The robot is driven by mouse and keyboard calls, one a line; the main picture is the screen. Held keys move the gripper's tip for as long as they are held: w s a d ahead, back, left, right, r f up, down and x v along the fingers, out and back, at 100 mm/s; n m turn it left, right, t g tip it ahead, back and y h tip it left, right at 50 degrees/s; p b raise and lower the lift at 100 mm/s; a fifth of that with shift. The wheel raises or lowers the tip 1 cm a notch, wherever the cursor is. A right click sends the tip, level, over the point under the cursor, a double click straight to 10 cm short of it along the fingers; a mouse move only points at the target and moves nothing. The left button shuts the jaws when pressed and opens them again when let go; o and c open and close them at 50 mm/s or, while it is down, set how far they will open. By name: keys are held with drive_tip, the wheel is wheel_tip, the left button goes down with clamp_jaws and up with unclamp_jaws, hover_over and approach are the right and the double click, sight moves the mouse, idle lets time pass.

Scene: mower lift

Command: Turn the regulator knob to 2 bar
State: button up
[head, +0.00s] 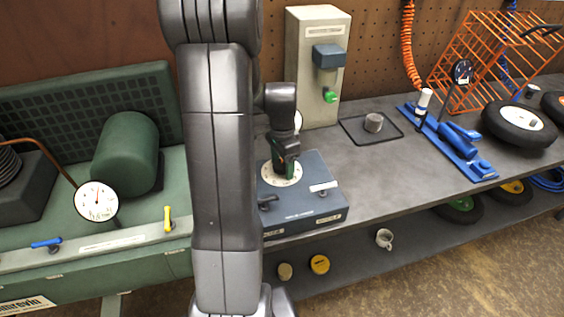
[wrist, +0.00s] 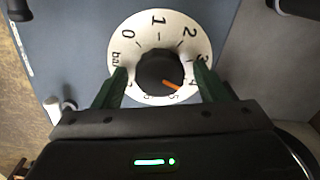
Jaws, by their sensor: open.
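The regulator knob (wrist: 160,72) is black and round, with an orange pointer line. It sits at the middle of a white dial (wrist: 124,56) marked 0, 1, 2, 3, 4, 5 and "bar". The pointer aims to the lower right, between the 4 and the 5. My gripper (wrist: 160,84) is open, with one green finger on each side of the knob. I cannot tell whether the fingers touch it. In the head view, the dial (head: 286,179) is on a blue regulator box (head: 318,205), and my gripper (head: 284,168) hides the knob.
Small levers stand on the box's front, one a black lever (head: 267,202). A grey post with a green button (head: 330,96) stands behind. A black tray (head: 352,132) with a grey cylinder (head: 373,122) lies to the right. The bench (head: 400,175) is clear between.

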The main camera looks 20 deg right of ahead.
drive_tip(key=c, duration=1)
drive_tip(key=shift+o, duration=0.2)
drive_tip(key=n, duration=0.7)
drive_tip(key=shift+n+b, duration=0.3)
drive_tip(key=n, duration=0.4)
drive_tip(key=shift+w, duration=0.1)
drive_tip(key=shift+n, duration=2)
